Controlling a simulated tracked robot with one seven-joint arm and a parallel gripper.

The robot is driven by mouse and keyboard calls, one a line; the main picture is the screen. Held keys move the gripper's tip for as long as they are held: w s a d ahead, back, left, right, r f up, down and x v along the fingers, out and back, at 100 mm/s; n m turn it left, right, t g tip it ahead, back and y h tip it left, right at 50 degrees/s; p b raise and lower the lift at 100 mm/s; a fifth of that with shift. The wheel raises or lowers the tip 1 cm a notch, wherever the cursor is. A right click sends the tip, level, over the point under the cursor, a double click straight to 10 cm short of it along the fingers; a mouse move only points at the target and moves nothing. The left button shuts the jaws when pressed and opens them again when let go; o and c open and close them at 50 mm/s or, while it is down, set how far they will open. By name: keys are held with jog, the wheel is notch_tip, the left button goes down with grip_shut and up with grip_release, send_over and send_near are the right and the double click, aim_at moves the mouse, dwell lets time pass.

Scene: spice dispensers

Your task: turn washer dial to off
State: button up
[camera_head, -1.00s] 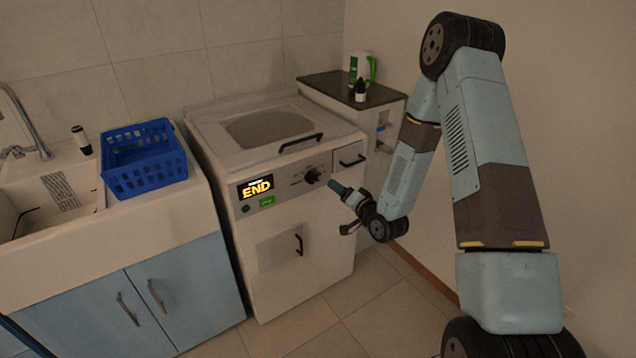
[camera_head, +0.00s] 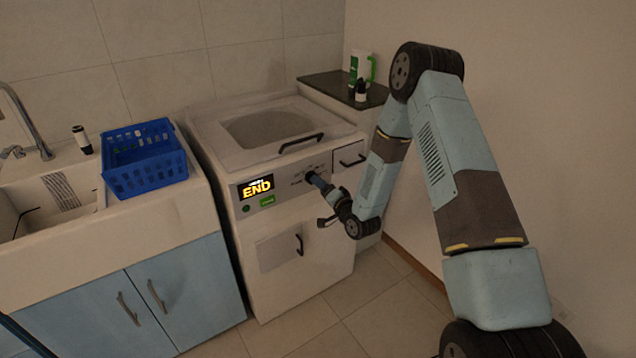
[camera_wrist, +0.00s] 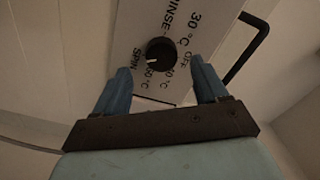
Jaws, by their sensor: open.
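The washer (camera_head: 285,235) stands against the wall, its front panel showing a lit "END" display (camera_head: 256,187). The washer dial is a round black knob (camera_wrist: 161,55) with a white mark, on a panel printed with RINSE, SPIN, OFF and temperatures. The mark points left in the wrist view, on the SPIN side. My gripper (camera_wrist: 160,82) is open, its two blue fingers apart on either side of the space just short of the dial. Contact with the dial cannot be told.
A lid handle (camera_head: 301,143) is above. A blue basket (camera_head: 146,160) sits on the sink counter. Floor in front of the washer is clear.

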jog(key=shift+x, duration=2.25)
jog(key=shift+c, duration=0.4)
